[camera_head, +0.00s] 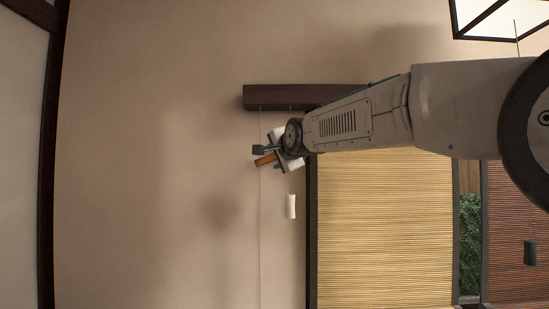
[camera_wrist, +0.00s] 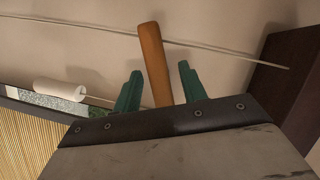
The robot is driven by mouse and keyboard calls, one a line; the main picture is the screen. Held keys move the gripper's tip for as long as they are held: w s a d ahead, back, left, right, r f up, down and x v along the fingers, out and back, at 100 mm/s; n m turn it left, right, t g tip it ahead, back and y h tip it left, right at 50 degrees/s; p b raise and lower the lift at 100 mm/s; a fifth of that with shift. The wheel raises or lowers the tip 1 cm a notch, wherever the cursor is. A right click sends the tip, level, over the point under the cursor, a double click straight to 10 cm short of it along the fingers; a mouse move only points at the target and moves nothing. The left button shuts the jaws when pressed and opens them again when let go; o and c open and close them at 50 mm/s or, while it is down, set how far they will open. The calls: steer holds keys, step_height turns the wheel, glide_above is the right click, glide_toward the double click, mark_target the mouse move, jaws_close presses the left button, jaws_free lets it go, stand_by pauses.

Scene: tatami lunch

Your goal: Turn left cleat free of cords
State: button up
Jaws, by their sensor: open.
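A wooden orange-brown bar, which looks like the left cleat (camera_head: 264,160), is near the wall beneath the dark beam. In the wrist view the cleat (camera_wrist: 154,62) stands between the two green fingers of my gripper (camera_wrist: 160,84), with small gaps on both sides. My gripper (camera_head: 269,158) is open around it. One cord (camera_wrist: 225,54) crosses the wrist view near the cleat's upper end and reaches the beam; it seems to pass behind the cleat. A second cord (camera_wrist: 98,100) runs from a white cylinder (camera_wrist: 60,89) towards the left finger. The cleat's lower part is hidden.
The dark beam (camera_head: 254,97) juts out above, and is close at right in the wrist view (camera_wrist: 285,75). The white cylinder (camera_head: 290,206) hangs below my gripper. A bamboo blind (camera_head: 385,235) is to the right. Bare wall (camera_head: 150,180) lies left.

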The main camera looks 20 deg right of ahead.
steer(key=shift+w, duration=0.35)
jaws_close()
steer(key=shift+n, duration=0.3)
steer(key=n+g+h, duration=0.1)
steer(key=n, duration=0.1)
steer(key=n+g+h, duration=0.1)
steer(key=n, duration=0.1)
steer(key=shift+n, duration=0.3)
steer(key=n+g+h, duration=0.1)
steer(key=n+h, duration=0.2)
steer(key=n, duration=0.1)
steer(key=shift+f, duration=0.1)
steer(key=shift+n, duration=0.3)
stand_by(0.4)
